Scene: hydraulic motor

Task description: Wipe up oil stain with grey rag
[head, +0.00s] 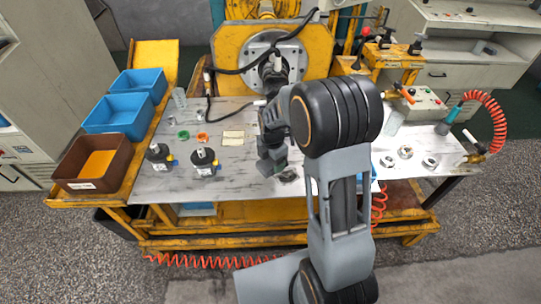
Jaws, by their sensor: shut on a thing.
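My gripper (270,166) points down at the front middle of the metal worktable (240,185). It is shut on the grey rag, which is mostly hidden by the gripper and hard to make out. A dark patch (288,176), which looks like the oil stain, lies on the tabletop just right of the gripper, near the front edge. My arm hides part of the table to the right of it.
Two black fittings (204,162) stand left of my gripper. A green ring, an orange ring and a beige pad (233,136) lie behind them. Blue bins (118,113) and a brown bin (92,163) line the left. Metal rings (405,152) lie on the right.

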